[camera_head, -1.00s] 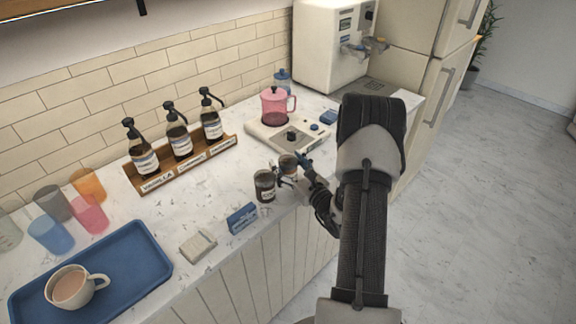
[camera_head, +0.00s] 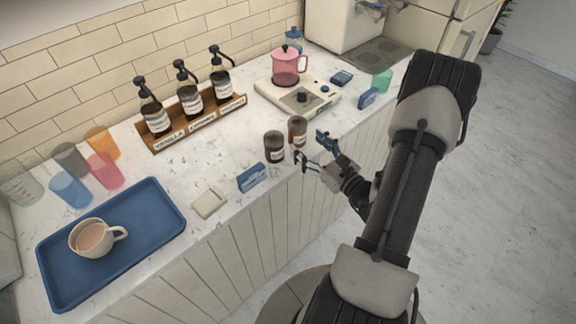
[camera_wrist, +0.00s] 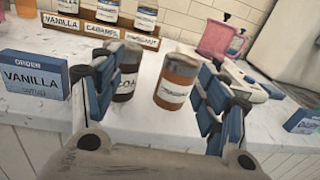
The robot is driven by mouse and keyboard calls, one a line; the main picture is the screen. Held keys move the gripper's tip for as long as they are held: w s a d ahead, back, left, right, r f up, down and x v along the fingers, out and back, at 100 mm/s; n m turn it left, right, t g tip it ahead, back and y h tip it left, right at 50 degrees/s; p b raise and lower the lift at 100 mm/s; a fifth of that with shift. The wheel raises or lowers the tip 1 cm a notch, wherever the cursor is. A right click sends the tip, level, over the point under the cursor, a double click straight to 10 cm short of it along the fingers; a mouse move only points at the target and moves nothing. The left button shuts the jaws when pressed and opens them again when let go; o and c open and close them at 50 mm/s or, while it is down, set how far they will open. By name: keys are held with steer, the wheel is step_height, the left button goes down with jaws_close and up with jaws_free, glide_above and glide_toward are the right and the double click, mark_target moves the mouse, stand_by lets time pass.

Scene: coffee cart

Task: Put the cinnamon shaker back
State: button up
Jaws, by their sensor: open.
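The brown shaker (camera_head: 297,131), which looks like the cinnamon one, stands upright on the counter just right of and behind a dark shaker (camera_head: 274,147). In the wrist view the brown shaker (camera_wrist: 177,82) has a label too blurred to read. The dark shaker (camera_wrist: 125,82) shows part of a label like "COA" there. My gripper (camera_head: 311,149) is open and empty, at the counter's front edge, with its fingers pointing at the shakers. The brown shaker lies ahead between the spread fingers in the wrist view, apart from them.
A blue order card (camera_head: 252,177) reading vanilla and a pale block (camera_head: 208,203) stand left of the shakers. A wooden rack (camera_head: 196,120) holds syrup bottles behind. A scale-like base (camera_head: 298,97) carries a pink pitcher (camera_head: 288,66). A blue tray (camera_head: 160,205) holds a filled cup (camera_head: 92,237).

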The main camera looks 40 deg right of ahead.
steer(key=w+a+r+n+g+y, duration=0.25)
steer(key=a+r+n+y, duration=0.5)
steer(key=a, duration=0.45)
steer(key=s+a+r+n+g+y, duration=0.3)
steer(key=a+n+g, duration=0.2)
steer(key=a, duration=0.4)
steer(key=s+a+r+n+g+y, duration=0.2)
steer(key=a+n+g, duration=0.2)
steer(key=a+n, duration=0.3)
steer(key=s+a+n+g+h, duration=0.3)
steer(key=s+n, duration=0.2)
steer(key=s, duration=0.2)
steer(key=s+a+n+g+h, duration=0.3)
steer(key=s+n, duration=0.2)
steer(key=s, duration=0.1)
steer(key=s+d+r+n+t+h, duration=0.1)
steer(key=d+r+n+t+h, duration=0.3)
steer(key=d+r+n+h, duration=0.1)
steer(key=shift+s+d+n+h, duration=0.25)
steer(key=shift+d+n+h, duration=0.3)
steer(key=shift+d+h, duration=0.25)
steer(key=shift+r, duration=0.1)
